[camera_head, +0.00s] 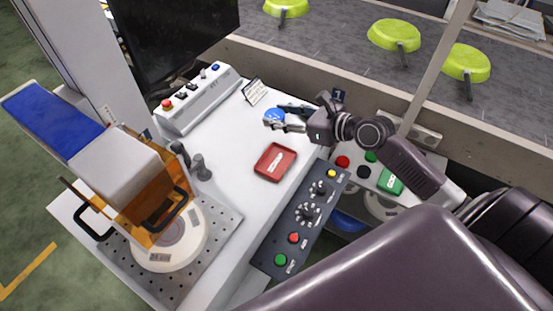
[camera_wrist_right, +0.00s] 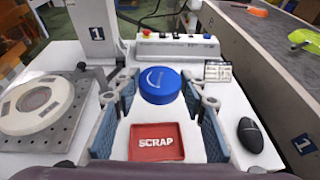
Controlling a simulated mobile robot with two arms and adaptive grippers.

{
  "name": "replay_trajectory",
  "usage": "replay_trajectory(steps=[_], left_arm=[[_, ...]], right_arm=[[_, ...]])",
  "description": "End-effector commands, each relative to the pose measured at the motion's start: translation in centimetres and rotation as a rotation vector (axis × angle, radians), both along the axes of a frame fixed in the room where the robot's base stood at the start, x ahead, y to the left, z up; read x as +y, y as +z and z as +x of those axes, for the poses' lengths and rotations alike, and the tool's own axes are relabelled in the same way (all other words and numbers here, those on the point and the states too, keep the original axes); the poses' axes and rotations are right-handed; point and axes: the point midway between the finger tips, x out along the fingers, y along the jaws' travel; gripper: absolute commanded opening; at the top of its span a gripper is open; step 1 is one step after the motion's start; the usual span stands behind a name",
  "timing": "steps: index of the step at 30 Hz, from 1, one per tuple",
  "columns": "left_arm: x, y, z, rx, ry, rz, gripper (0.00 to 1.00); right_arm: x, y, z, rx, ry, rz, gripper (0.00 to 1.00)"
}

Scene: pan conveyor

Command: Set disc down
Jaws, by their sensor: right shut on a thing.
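A blue disc (camera_head: 274,115) with a white mark on top is between the fingertips of my right gripper (camera_head: 284,117), over the far part of the white worktop. In the right wrist view the disc (camera_wrist_right: 160,85) lies flat, face up, between the two tips of the gripper (camera_wrist_right: 160,96), which is shut on it. I cannot tell whether its underside touches the worktop. A red tray (camera_head: 275,161) marked SCRAP sits nearer, empty; it also shows in the right wrist view (camera_wrist_right: 157,142). My left gripper is not in view.
A control console (camera_head: 198,98) stands at the back, with a small sign (camera_head: 255,92) beside it. A button panel (camera_head: 303,215) lies along the right edge. A machine with a round plate (camera_head: 170,240) is at left. A black mouse (camera_wrist_right: 250,134) lies right of the gripper.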

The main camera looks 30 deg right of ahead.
Motion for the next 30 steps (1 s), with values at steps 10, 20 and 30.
replay_trajectory(steps=[10, 20, 30], left_arm=[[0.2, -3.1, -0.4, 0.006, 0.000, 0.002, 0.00], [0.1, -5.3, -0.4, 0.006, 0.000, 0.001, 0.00], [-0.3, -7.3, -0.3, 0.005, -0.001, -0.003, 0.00]], right_arm=[[-0.1, -9.6, 0.0, 0.004, -0.004, 0.002, 0.12], [0.0, -14.9, 0.0, 0.001, -0.003, 0.001, 0.12], [-0.1, -19.2, 0.0, 0.001, -0.001, 0.000, 0.12]])
